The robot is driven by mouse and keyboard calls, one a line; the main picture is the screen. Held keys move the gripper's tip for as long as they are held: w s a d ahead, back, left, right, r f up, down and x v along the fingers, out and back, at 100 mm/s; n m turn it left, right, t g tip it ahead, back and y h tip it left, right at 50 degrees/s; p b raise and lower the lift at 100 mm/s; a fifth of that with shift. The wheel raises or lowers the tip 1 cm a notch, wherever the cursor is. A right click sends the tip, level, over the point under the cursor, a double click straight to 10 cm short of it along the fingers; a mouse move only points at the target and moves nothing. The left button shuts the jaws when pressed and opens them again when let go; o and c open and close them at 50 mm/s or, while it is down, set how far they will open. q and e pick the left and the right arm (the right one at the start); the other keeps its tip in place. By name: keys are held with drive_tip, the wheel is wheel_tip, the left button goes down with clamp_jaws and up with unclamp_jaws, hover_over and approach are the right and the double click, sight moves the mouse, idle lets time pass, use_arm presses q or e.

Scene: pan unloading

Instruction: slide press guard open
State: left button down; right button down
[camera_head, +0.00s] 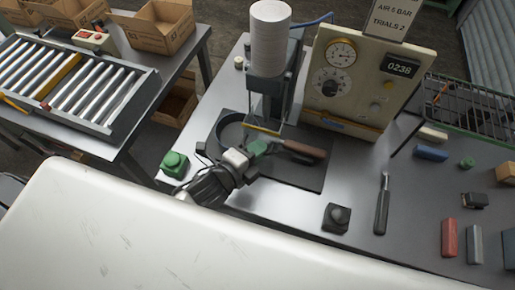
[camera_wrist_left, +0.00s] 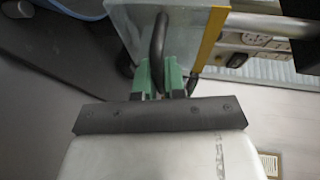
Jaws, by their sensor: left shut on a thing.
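The press (camera_head: 268,85) stands at the back middle of the metal bench, with a pale cylinder on top. Its guard is a clear panel with a yellow edge, low on the press front in the head view (camera_head: 262,130) and large in the left wrist view (camera_wrist_left: 190,30). A dark curved guard handle (camera_wrist_left: 158,45) runs down between my left gripper's green fingers (camera_wrist_left: 165,78). My left gripper (camera_head: 262,147) is shut on this handle in front of the press. A dark pan (camera_head: 232,128) with a brown handle (camera_head: 305,150) lies behind it, partly hidden. My right gripper is not in view.
A cream control panel (camera_head: 345,75) with gauges stands right of the press. A green button (camera_head: 174,164) is left, a black knob box (camera_head: 337,218) and dark tool (camera_head: 382,205) are in front. A roller conveyor (camera_head: 75,85) is at left. Small blocks lie at right.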

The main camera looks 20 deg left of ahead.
use_arm(q)
wheel_tip(320, 180, up, 10)
drive_tip(key=p, duration=0.9)
drive_tip(key=shift+f, duration=0.1)
drive_tip(key=c, duration=1.2)
unclamp_jaws()
drive_tip(key=shift+f, duration=0.1)
drive_tip(key=shift+b+v, duration=2.25)
drive_tip(key=shift+v, duration=3.15)
